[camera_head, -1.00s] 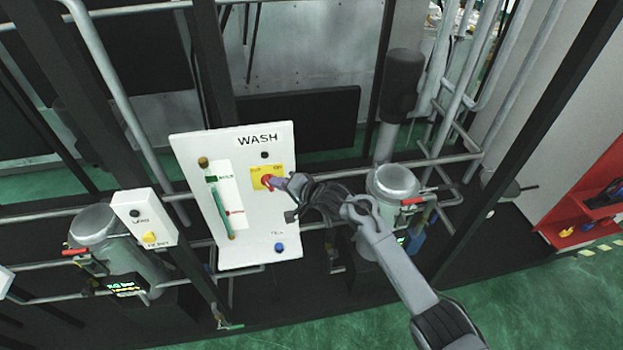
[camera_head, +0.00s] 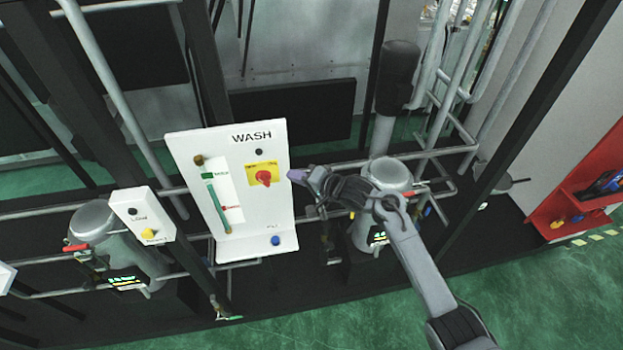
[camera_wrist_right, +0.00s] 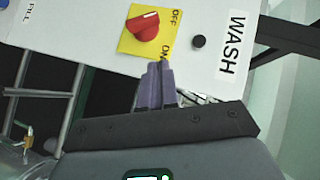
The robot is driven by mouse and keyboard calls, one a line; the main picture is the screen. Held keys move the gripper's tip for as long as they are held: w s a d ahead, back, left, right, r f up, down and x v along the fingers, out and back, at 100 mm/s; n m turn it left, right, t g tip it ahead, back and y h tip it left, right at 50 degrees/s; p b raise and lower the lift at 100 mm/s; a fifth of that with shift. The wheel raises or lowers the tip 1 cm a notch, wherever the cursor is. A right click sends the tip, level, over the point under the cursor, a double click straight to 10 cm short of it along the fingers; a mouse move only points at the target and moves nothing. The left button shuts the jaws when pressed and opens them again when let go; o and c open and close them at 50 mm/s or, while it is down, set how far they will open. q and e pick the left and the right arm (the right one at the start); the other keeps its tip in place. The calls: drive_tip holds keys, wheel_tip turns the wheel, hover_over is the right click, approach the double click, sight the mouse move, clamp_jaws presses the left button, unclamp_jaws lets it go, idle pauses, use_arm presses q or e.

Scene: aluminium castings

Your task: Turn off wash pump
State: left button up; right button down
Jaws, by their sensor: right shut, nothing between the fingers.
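The white WASH panel (camera_head: 245,225) stands upright in the middle of the head view. Its red rotary knob (camera_head: 264,178) sits on a yellow plate (camera_head: 254,181). In the right wrist view the knob (camera_wrist_right: 144,27) is at the top, with OFF and ON printed on its plate (camera_wrist_right: 128,43). The knob has a white mark, but I cannot tell surely which label it points to. My right gripper (camera_head: 297,176) is shut and empty, just right of the panel and apart from the knob. Its fingers also show in the right wrist view (camera_wrist_right: 155,72), below the plate. My left gripper is out of view.
The panel also carries a black button (camera_head: 258,152), a blue button (camera_head: 276,241) and a green gauge tube (camera_head: 218,208). A smaller white box (camera_head: 143,214) with a yellow knob stands left. Pipes and a metal canister (camera_head: 389,173) are behind my right arm.

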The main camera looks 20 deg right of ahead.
drive_tip(key=shift+r+b+v, duration=0.1)
drive_tip(key=shift+b+v, duration=0.05)
drive_tip(key=shift+v, duration=1.15)
drive_tip(key=shift+r+b+v, duration=0.15)
drive_tip(key=shift+v, duration=1.15)
